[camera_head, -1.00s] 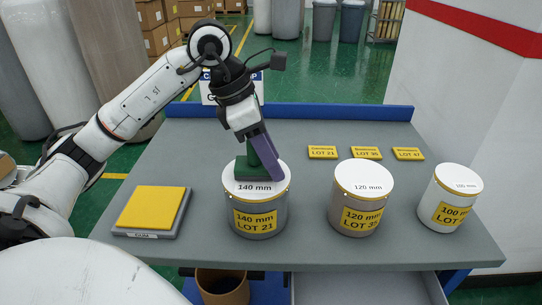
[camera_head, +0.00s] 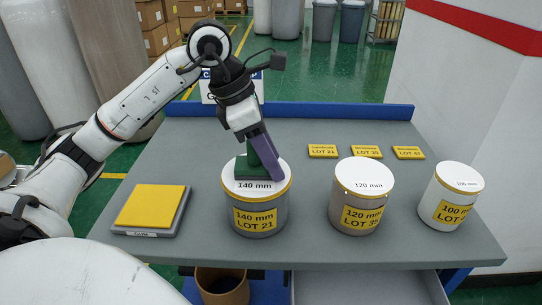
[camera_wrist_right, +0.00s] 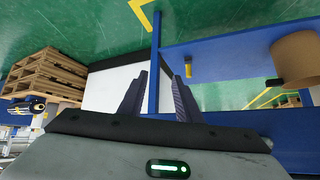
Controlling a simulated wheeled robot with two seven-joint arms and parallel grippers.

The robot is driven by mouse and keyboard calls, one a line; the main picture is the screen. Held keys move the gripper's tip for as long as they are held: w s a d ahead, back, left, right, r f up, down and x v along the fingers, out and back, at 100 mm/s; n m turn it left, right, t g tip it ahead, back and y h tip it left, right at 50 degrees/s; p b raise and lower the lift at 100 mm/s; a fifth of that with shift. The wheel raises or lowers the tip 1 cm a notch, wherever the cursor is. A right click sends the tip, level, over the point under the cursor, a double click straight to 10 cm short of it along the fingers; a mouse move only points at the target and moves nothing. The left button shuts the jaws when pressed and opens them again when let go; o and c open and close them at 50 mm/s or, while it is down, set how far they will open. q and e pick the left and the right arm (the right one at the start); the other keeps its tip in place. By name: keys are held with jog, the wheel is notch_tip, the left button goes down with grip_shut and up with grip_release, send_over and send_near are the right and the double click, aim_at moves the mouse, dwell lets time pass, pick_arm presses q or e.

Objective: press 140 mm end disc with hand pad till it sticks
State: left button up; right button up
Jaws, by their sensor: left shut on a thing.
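The 140 mm end disc (camera_head: 270,188) lies white and flat on top of the grey 140 mm roll (camera_head: 270,215), which stands upright with a yellow LOT 21 label. My left gripper (camera_head: 261,150) is shut on the green handle of the hand pad (camera_head: 250,169), above the roll. The pad's flat base sits on the disc, toward its back left, and appears to touch it. The pad hides part of the disc, so I cannot tell whether it sticks. My right gripper (camera_wrist_right: 158,97) shows in the right wrist view, with its two fingers apart and nothing between them.
A yellow gum pad (camera_head: 152,206) lies left of the roll. The 120 mm roll (camera_head: 359,210) and the 100 mm roll (camera_head: 447,212) stand to the right, topped with white discs. Several yellow lot plates (camera_head: 366,152) lie behind. The grey table (camera_head: 312,232) has a blue back edge.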

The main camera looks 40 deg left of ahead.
pick_arm(q)
jog(key=shift+f, duration=0.1)
jog(key=shift+r+p, duration=2.15)
jog(key=shift+r, duration=0.35)
jog(key=shift+r+p, duration=0.7)
jog(key=shift+r, duration=0.4)
